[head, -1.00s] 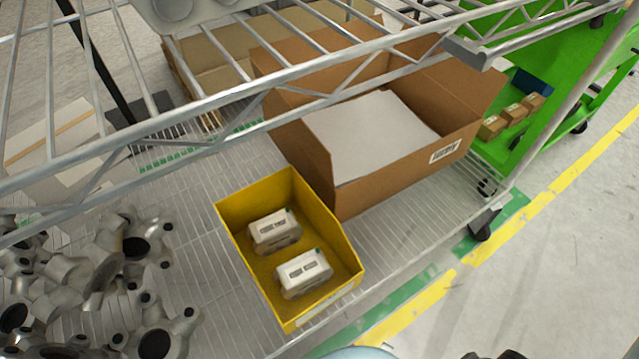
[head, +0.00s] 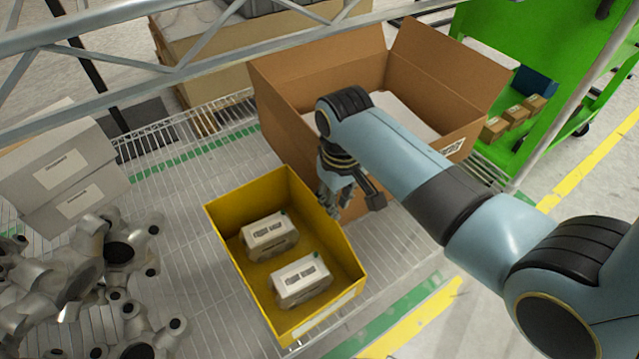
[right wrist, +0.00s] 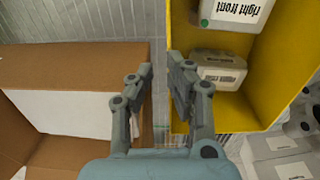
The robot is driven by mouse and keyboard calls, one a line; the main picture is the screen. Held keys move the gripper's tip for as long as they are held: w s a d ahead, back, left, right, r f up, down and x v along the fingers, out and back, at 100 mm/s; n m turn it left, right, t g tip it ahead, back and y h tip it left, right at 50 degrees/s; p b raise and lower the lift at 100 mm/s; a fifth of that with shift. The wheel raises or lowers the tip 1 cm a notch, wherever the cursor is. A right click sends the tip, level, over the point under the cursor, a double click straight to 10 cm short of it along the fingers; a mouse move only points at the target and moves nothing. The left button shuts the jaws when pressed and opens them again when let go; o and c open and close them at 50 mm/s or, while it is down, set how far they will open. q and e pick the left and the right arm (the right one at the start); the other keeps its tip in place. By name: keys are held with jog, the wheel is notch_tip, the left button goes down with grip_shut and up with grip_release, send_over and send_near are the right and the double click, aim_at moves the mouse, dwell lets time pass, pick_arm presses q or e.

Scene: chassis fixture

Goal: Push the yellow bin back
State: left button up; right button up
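The yellow bin (head: 247,198) stands upright on the wire shelf and also shows in the right wrist view (right wrist: 272,70). Two grey parts with white labelled tops lie in it, a rear one (head: 268,232) and a front one (head: 300,279). One label reads "right front" in the right wrist view. My right gripper (head: 340,200) points down between the bin's right wall and the cardboard box. In the right wrist view its fingers (right wrist: 160,78) are apart with nothing between them; one overlaps the bin's edge. Contact cannot be told. My left gripper is not in view.
A cardboard box (head: 285,115) with white contents stands close right of the bin. Metal castings (head: 90,260) and grey labelled boxes (head: 60,160) lie to the left. The wire shelf (head: 190,170) is bare behind the bin. A shelf rail (head: 120,100) crosses above.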

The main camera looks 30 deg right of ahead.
jog(key=w, duration=0.1)
jog(key=w+a+r, duration=0.1)
jog(key=w, duration=0.1)
jog(key=w+r, duration=0.1)
jog(key=shift+w+a, duration=0.2)
jog(key=shift+w, duration=0.05)
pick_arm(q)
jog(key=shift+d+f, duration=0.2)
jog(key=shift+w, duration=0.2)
pick_arm(e)
jog(key=shift+f, duration=0.25)
pick_arm(q)
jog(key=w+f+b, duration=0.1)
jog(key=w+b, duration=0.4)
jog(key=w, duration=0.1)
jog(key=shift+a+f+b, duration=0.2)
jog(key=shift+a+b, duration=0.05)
jog(key=shift+b, duration=0.1)
pick_arm(e)
notch_tip(320, 180, down, 10)
jog(key=shift+f, duration=0.15)
grip_shut()
